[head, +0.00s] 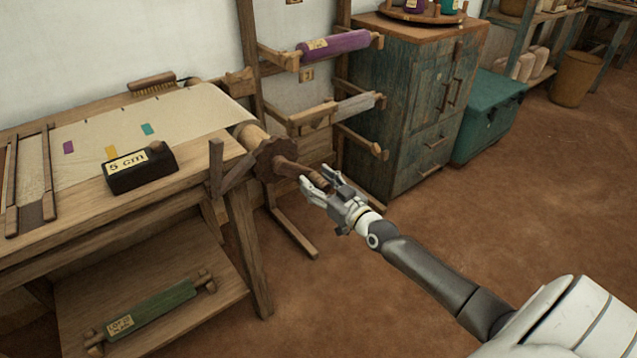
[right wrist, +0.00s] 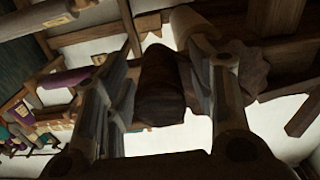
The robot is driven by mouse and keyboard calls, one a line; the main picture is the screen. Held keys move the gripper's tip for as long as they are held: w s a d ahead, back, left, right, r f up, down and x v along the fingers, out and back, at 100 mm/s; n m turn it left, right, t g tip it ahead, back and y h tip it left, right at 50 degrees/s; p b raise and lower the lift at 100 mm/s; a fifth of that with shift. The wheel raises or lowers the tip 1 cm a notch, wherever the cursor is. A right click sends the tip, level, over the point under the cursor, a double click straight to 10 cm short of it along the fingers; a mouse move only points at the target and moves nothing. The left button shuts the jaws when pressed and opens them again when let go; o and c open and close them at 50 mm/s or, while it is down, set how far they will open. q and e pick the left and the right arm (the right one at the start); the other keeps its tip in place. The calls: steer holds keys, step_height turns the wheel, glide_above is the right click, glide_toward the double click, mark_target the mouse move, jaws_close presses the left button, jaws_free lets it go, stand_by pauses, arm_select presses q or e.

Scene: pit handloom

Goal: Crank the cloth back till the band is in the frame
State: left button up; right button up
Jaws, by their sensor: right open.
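The cream cloth (head: 100,140) lies stretched over the loom table and runs over to the wooden cloth roller (head: 250,133) at its right end. Small purple, yellow and teal patches show on the cloth. The roller ends in a dark scalloped wheel (head: 272,158) with a wooden crank handle (head: 301,170). My right gripper (head: 324,183) is at the handle's outer end, open, with its fingers on either side of it. In the right wrist view the dark handle (right wrist: 162,88) stands between the two open fingers. The left gripper is not in view.
A dark block (head: 141,170) labelled "5 cm" sits on the table by the cloth. A brush (head: 151,82) lies at the back edge. A rack with a purple roll (head: 335,43) and a green cabinet (head: 415,100) stand behind.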

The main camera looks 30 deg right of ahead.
jaws_close()
steer(key=shift+f, duration=0.1)
stand_by(0.3)
